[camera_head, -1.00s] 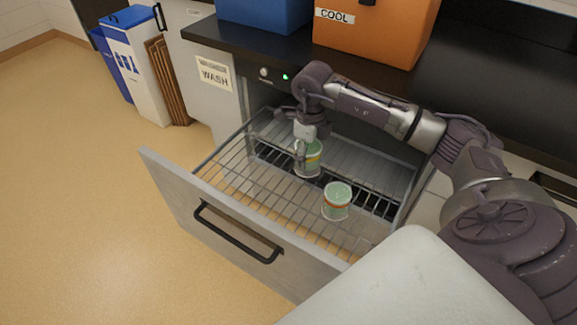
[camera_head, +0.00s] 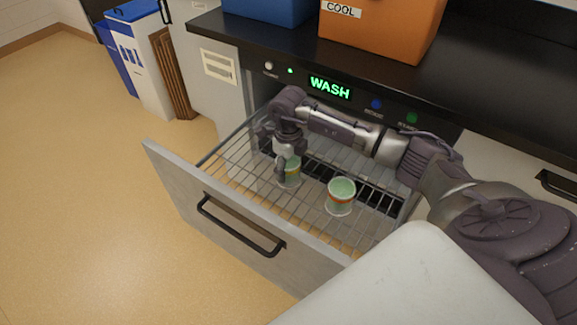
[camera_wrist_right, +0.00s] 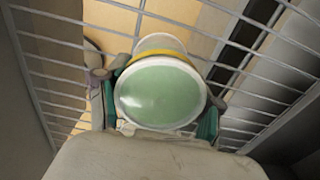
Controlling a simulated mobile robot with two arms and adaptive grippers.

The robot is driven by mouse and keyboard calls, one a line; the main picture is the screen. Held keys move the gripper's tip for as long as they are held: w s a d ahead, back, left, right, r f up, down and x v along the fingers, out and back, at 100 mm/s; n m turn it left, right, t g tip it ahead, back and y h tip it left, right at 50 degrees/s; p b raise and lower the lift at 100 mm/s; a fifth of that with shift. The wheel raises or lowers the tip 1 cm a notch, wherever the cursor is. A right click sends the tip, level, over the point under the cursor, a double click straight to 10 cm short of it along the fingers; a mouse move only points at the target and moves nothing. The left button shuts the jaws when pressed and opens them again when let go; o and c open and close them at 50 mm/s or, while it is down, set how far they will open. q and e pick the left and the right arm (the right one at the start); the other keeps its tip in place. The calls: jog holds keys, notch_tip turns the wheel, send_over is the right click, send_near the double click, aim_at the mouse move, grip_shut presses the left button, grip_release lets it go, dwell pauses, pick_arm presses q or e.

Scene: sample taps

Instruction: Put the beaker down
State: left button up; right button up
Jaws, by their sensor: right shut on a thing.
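The held beaker (camera_head: 292,178) is a clear cup with green contents and a yellow band. My right gripper (camera_head: 287,168) is shut on it from above, inside the pulled-out wire rack (camera_head: 232,165). In the right wrist view the beaker (camera_wrist_right: 160,92) sits between the two fingers (camera_wrist_right: 157,112), with rack wires behind it. It looks upright and low over the rack; I cannot tell whether its base touches the wires. A second beaker (camera_head: 341,196), with green contents and an orange band, stands on the rack to the right. My left gripper is not in view.
The drawer front (camera_head: 240,232) with its black handle (camera_head: 238,228) bounds the rack on the near side. The washer panel (camera_head: 330,88) reads WASH in green. An orange COOL box (camera_head: 385,30) and a blue box (camera_head: 268,8) stand on the counter. The rack's left part is free.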

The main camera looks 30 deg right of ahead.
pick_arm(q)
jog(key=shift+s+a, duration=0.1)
pick_arm(e)
jog(key=shift+f, duration=0.15)
jog(key=o, duration=1.1)
jog(key=shift+c, duration=0.2)
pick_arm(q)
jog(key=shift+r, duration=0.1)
pick_arm(e)
notch_tip(320, 180, up, 11)
jog(key=shift+r+p, duration=0.15)
jog(key=shift+p, duration=0.3)
jog(key=shift+r, duration=0.55)
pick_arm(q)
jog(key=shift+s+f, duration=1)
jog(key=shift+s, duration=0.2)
